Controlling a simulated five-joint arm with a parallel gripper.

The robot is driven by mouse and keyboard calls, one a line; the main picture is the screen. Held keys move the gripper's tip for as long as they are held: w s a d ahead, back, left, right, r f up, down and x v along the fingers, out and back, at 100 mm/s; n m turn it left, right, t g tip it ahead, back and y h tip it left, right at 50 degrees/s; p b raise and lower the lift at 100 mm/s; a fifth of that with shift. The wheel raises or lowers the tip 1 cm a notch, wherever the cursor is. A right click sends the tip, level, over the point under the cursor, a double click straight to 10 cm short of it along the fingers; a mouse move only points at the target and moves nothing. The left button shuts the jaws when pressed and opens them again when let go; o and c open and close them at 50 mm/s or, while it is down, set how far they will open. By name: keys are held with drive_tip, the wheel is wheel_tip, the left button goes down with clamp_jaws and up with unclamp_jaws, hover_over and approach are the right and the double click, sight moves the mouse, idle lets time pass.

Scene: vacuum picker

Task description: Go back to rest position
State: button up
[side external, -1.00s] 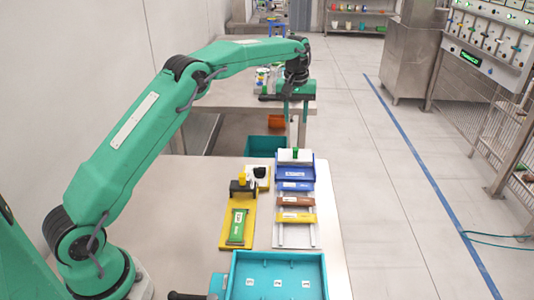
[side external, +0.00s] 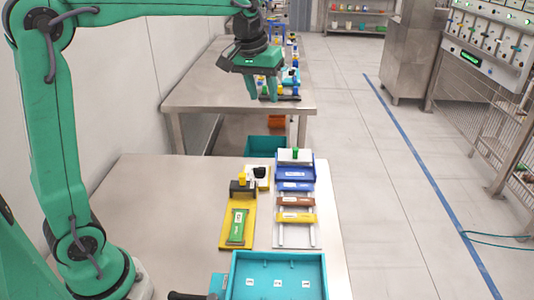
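My gripper (side external: 265,92) hangs in the air with its green fingers pointing down. In the picture it overlaps the far table (side external: 200,95) and sits well above the near table (side external: 150,190). The fingers are apart and I see nothing held between them.
On the near table are a yellow plate (side external: 229,238) with a green block (side external: 238,226), a rack with blue (side external: 296,173), brown (side external: 295,201) and yellow (side external: 296,218) bars, and a teal tray (side external: 238,275). A teal bin (side external: 266,146) stands between the tables. The near table's left side is clear.

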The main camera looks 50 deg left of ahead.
drive_tip(key=s+d+f+m+t, duration=0.1)
drive_tip(key=s+f+m, duration=0.1)
drive_tip(key=s, duration=0.9)
drive_tip(key=s+d+f+m+t, duration=0.1)
drive_tip(key=s+f, duration=0.3)
drive_tip(key=s, duration=0.8)
drive_tip(key=shift+s+d+m+t, duration=0.3)
drive_tip(key=shift+d+m, duration=0.05)
drive_tip(key=shift+m, duration=0.35)
